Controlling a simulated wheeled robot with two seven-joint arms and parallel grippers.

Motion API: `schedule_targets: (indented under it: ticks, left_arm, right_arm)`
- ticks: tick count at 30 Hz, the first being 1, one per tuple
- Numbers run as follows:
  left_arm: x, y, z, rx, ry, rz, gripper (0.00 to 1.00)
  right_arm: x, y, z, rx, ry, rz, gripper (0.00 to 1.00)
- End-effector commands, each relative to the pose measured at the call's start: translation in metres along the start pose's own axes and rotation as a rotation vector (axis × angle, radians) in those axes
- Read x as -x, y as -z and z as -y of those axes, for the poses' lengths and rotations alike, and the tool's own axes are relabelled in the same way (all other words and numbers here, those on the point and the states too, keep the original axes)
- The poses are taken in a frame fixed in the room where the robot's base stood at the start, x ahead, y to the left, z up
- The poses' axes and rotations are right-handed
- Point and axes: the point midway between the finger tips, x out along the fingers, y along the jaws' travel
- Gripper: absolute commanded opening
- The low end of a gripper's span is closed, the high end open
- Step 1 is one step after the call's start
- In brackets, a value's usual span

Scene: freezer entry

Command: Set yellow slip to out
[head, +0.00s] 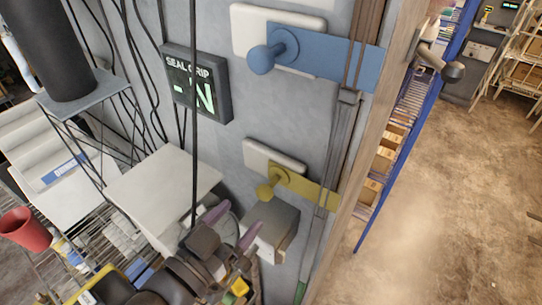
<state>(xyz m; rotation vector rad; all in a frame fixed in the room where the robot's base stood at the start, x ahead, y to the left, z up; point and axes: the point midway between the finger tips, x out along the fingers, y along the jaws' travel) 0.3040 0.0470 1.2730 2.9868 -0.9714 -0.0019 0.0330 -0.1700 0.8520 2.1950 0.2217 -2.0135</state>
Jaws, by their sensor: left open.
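The yellow slip (308,189) is a flat yellow strip with a round yellow knob (266,190) at its left end. It sits on a pale plate on the grey wall, and its right end reaches the vertical rails at the wall's edge. My left gripper (236,222) is below and left of the knob, with two purple fingers spread apart and nothing visible between them. The fingers look apart from the knob. My right gripper is not in view.
A similar blue slip (338,62) with a blue knob is higher on the wall. A dark display (197,82) reads "SEAL GRIP", its lower text partly hidden by a thin dark pole. A grey box (271,226) is under the yellow knob. Open floor lies right.

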Motion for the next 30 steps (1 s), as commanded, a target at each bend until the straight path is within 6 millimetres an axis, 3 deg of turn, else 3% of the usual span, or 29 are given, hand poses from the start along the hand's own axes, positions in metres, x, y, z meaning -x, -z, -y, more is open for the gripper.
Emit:
schedule_targets:
  ticks: [13,18,25,30]
  left_arm:
    - [-0.083,0.0,0.0,0.001,0.0,0.0,0.77]
    - [-0.096,-0.001,0.0,0.0,0.0,0.001,0.77]
    - [-0.096,-0.001,0.0,0.0,0.0,0.001,0.77]
    - [-0.096,-0.001,0.0,0.0,0.0,0.002,0.43]
  right_arm:
    - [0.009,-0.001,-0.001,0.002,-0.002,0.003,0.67]
    - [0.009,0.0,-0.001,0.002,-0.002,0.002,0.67]
    - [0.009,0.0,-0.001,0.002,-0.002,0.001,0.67]
    - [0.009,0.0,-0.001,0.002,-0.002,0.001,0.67]
